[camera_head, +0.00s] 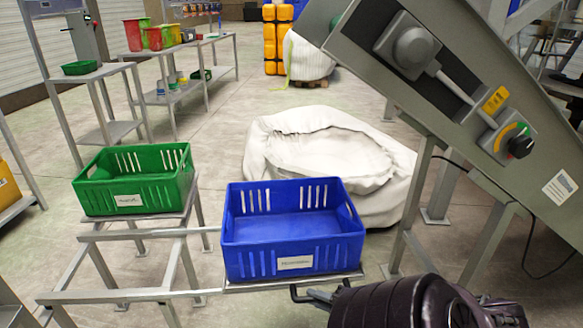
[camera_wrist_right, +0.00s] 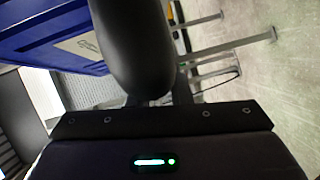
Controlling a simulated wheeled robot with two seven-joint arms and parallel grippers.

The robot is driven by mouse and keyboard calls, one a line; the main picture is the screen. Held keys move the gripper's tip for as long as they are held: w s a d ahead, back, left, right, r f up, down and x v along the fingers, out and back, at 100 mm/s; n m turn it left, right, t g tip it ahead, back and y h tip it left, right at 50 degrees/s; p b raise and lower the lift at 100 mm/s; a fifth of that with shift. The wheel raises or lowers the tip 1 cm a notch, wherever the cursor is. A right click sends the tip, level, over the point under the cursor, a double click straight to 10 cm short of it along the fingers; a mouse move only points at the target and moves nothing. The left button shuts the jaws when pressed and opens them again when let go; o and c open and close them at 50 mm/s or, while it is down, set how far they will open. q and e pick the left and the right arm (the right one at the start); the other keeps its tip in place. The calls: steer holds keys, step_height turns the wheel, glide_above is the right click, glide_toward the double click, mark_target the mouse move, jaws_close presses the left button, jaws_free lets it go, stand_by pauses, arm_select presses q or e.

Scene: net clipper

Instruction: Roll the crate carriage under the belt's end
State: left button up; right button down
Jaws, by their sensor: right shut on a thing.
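A blue crate (camera_head: 291,236) with a white label sits on a flat plate at the right end of a grey metal rail frame (camera_head: 170,233), which appears to be the carriage. A black handle (camera_head: 297,294) sticks out under the blue crate's front edge. My right gripper (camera_head: 318,296) is shut on this handle; the wrist view shows the dark handle (camera_wrist_right: 130,45) large between the fingers, with the blue crate (camera_wrist_right: 45,35) beside it. A green crate (camera_head: 135,180) sits on a plate at the left. The sloping grey belt conveyor (camera_head: 460,100) stands at the right. My left gripper is out of view.
A large white sack (camera_head: 325,160) lies open on the floor behind the blue crate. Conveyor legs (camera_head: 412,205) stand right of the crate. A shelf (camera_head: 190,88) with red and green buckets stands at back left.

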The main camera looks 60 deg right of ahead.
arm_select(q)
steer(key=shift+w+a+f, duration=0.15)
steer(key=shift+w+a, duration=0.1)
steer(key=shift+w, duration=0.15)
arm_select(e)
steer(key=shift+s+d, duration=0.25)
steer(key=shift+s, duration=0.2)
steer(key=c, duration=1.5)
jaws_free()
steer(key=shift+s+d, duration=0.1)
steer(key=shift+s, duration=0.05)
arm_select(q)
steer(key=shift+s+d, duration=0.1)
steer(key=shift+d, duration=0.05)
arm_select(e)
steer(key=shift+o, duration=0.9)
steer(key=shift+s, duration=0.25)
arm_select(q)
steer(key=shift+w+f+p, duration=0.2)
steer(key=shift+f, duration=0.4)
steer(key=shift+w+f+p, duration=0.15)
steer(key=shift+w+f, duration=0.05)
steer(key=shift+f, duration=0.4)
arm_select(e)
steer(key=s, duration=0.7)
steer(key=shift+r, duration=0.45)
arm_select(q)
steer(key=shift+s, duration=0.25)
